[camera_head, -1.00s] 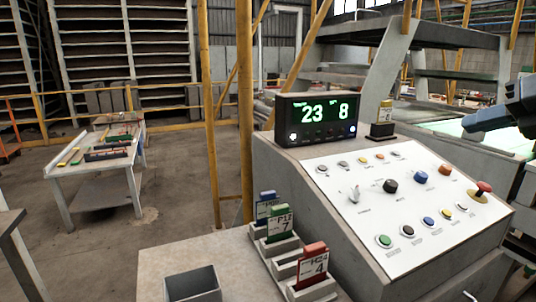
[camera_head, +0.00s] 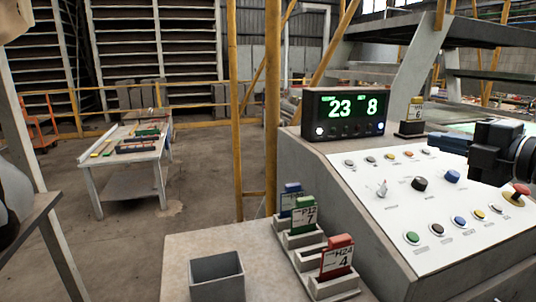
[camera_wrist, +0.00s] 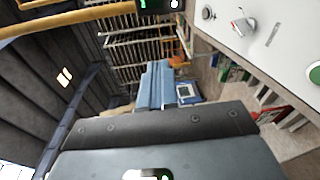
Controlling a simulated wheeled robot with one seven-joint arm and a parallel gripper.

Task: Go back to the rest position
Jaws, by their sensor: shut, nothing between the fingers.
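My gripper (camera_head: 448,143) is at the right edge of the head view, dark and bluish, in front of the panel's far right part. In the wrist view its blue-grey fingers (camera_wrist: 156,86) lie together, shut and empty. The sloping white control panel (camera_head: 380,210) has several coloured buttons and knobs. My gripper is apart from the card slots and from the display; its gap to the panel is hard to judge.
A display (camera_head: 345,114) reading 23 and 8 stands on the console. Red, green and blue cards sit in a holder (camera_head: 322,275) beside an open grey box (camera_head: 217,277). Open floor lies between.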

